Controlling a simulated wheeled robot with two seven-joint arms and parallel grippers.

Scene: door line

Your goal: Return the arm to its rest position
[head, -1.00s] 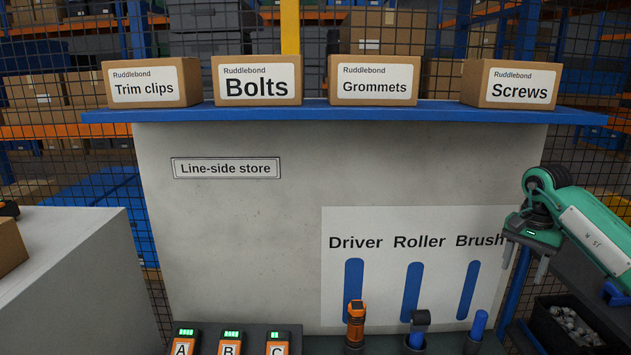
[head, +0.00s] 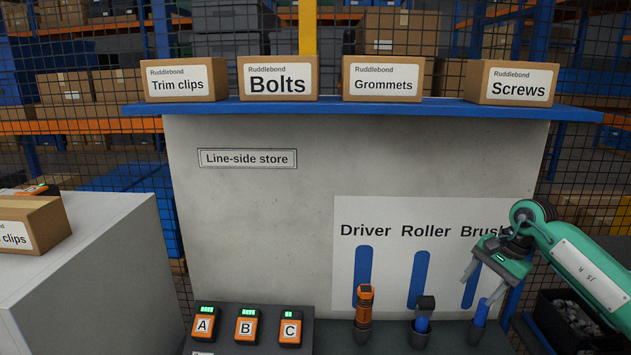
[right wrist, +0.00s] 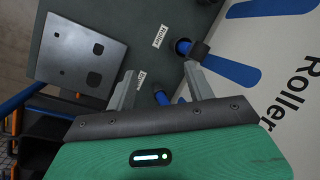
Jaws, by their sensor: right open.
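My right gripper (head: 475,290) is open and empty, in front of the tool board at the right of the head view. Its green arm comes in from the right edge. One finger hangs in front of the Brush outline, and the other is close to the blue brush handle (head: 481,311); I cannot tell whether they touch. In the right wrist view the two grey fingers (right wrist: 158,92) are spread, with nothing gripped between them. The roller (right wrist: 190,47) and the brush handle (right wrist: 160,94) show beyond them. My left gripper is not in view.
An orange driver (head: 364,303) and the roller (head: 423,312) stand in holders. Battery packs A (head: 205,322), B (head: 246,327) and C (head: 290,327) sit to their left. Several boxes line the blue shelf (head: 350,107). A grey counter (head: 100,250) holds a clips box (head: 32,222). A dark bin (head: 570,320) stands at right.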

